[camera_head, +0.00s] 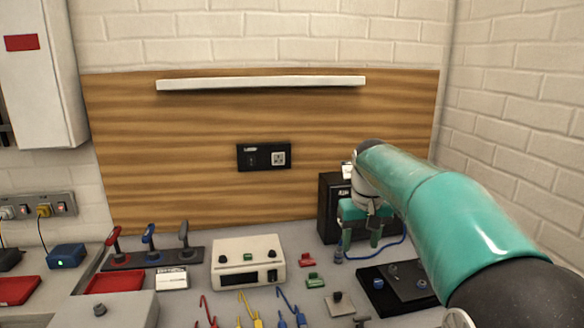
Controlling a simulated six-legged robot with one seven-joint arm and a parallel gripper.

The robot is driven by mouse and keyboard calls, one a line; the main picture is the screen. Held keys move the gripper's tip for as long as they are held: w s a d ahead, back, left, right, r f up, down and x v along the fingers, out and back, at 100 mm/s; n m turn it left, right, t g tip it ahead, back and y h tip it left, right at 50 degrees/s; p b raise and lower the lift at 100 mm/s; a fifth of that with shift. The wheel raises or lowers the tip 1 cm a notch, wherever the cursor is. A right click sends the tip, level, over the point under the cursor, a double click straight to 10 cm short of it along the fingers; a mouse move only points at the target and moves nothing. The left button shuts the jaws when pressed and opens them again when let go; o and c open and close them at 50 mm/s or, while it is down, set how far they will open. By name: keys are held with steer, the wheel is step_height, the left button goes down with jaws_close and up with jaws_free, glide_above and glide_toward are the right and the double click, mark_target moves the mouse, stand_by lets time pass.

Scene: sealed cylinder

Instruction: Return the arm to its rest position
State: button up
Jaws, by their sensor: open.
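My arm, teal with a dark joint, reaches in from the lower right. My gripper (357,252) is at its far end, pointing down in front of a black box (328,205) on the bench. Its two teal fingers are apart, and I see nothing held between them. The arm's links partly hide the black box and the bench behind them.
Levers (150,240) stand further left. A black plate (395,288) lies below my gripper. Walls close the back and right.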

steer(key=s+r+t, duration=0.2)
steer(key=s, duration=1.3)
steer(key=s+f+t, duration=0.1)
steer(key=s+f, duration=0.2)
steer(key=s, duration=0.4)
steer(key=s+f+m+t, duration=0.1)
steer(key=s+f, duration=0.3)
steer(key=s, duration=0.3)
steer(key=shift+m, duration=0.3)
steer(key=shift+f, duration=0.1)
